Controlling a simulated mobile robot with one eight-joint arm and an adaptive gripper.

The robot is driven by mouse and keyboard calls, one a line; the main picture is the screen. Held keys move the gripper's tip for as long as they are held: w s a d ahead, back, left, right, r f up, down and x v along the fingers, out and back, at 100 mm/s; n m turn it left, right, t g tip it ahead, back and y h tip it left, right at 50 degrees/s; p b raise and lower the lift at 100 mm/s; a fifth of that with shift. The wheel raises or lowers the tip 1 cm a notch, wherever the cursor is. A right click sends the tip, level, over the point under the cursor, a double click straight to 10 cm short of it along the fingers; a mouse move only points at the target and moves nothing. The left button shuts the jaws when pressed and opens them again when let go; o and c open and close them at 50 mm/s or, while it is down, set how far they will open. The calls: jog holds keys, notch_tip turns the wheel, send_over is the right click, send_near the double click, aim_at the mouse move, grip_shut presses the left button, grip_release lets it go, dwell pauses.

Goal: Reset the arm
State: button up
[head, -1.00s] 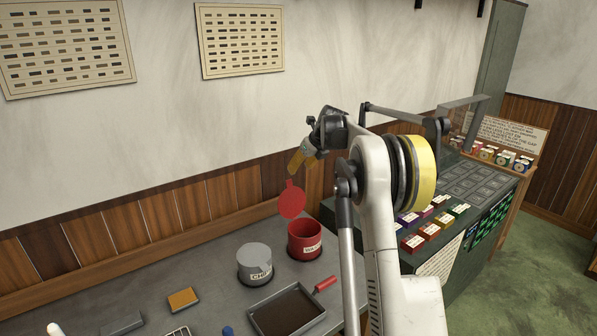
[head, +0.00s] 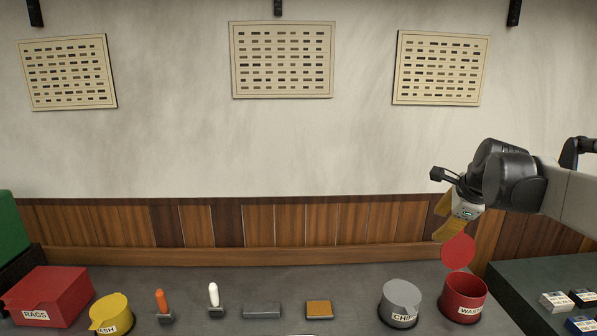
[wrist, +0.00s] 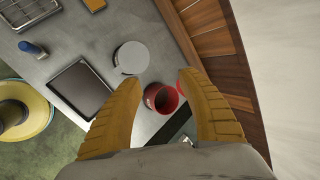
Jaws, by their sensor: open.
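My gripper (head: 447,213) is at the right in the head view, raised above the bench in front of the wood panelling. Its yellow fingers are apart and nothing is between them; in the wrist view (wrist: 165,115) they reach over the bench. The red waste can (head: 463,300) stands below it with its red lid (head: 458,251) swung up. In the wrist view the red can (wrist: 160,98) shows between the fingers, its opening facing the camera.
A grey chips can (head: 400,305), a yellow can (head: 111,316) and a red rags box (head: 45,297) stand on the bench. A dark tray (wrist: 80,88) and a blue-handled item (wrist: 30,47) show in the wrist view. Air above the bench is clear.

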jog(key=s+a+f+n+b, duration=0.25)
jog(key=s+a+n, duration=0.35)
jog(key=s, duration=0.3)
jog(key=s+a+f+n+b, duration=0.1)
jog(key=s+a+f+n, duration=0.4)
jog(key=s, duration=0.4)
jog(key=s+a+f+n+b, duration=0.2)
jog(key=s+a+f+n, duration=0.3)
jog(key=s+f+n, duration=0.4)
jog(key=s+n, duration=0.2)
jog(key=shift+s+a+f, duration=0.15)
jog(key=shift+s+a, duration=0.1)
jog(key=shift+s, duration=0.15)
jog(key=shift+d, duration=0.1)
